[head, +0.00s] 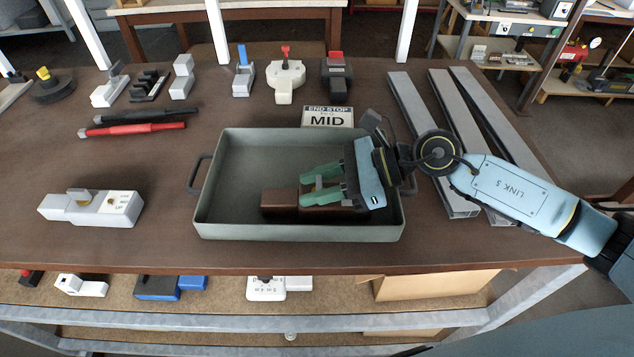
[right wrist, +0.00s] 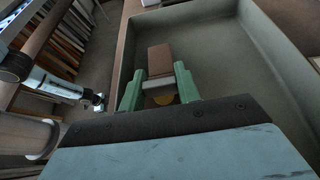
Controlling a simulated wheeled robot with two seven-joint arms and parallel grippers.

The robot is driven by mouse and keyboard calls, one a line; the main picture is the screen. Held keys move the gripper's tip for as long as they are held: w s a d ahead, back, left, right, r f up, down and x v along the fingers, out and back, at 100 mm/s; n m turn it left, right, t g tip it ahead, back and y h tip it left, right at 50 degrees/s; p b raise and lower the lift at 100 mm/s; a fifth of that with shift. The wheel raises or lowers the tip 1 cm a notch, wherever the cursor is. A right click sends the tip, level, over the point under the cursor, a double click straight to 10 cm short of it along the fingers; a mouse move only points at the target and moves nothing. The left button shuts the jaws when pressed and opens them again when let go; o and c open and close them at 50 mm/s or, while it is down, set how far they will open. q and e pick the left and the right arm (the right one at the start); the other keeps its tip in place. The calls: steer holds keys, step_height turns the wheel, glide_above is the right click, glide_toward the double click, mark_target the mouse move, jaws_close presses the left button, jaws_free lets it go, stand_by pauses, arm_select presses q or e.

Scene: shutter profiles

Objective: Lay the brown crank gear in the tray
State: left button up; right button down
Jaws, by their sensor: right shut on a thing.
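The brown crank gear (head: 284,203) is a brown block with a lighter grey part between my fingers. It is inside the grey-green tray (head: 232,229), near the tray's front wall and right of its middle. My right gripper (head: 310,184) reaches in over the tray's right side, its green fingers shut on the gear. In the right wrist view, the brown block (right wrist: 160,58) sticks out beyond the fingertips (right wrist: 157,84), with the tray wall (right wrist: 128,45) beside it. Whether the gear touches the tray floor is hard to tell.
A white switch box (head: 92,208) lies left of the tray. An "END STOP MID" sign (head: 328,117) stands behind it. Long grey profiles (head: 455,130) lie on the right. Red and black rods (head: 138,128) and several small parts line the back.

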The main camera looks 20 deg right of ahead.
steer(key=shift+f, duration=0.1)
steer(key=c, duration=1.4)
jaws_free()
steer(key=shift+f, duration=0.1)
steer(key=shift+c, duration=0.2)
steer(key=o, duration=0.4)
steer(key=shift+r, duration=0.2)
steer(key=shift+d+r, duration=0.1)
steer(key=shift+d, duration=0.2)
steer(key=shift+b+v, duration=1.65)
steer(key=shift+v, duration=4.05)
steer(key=shift+r, duration=0.1)
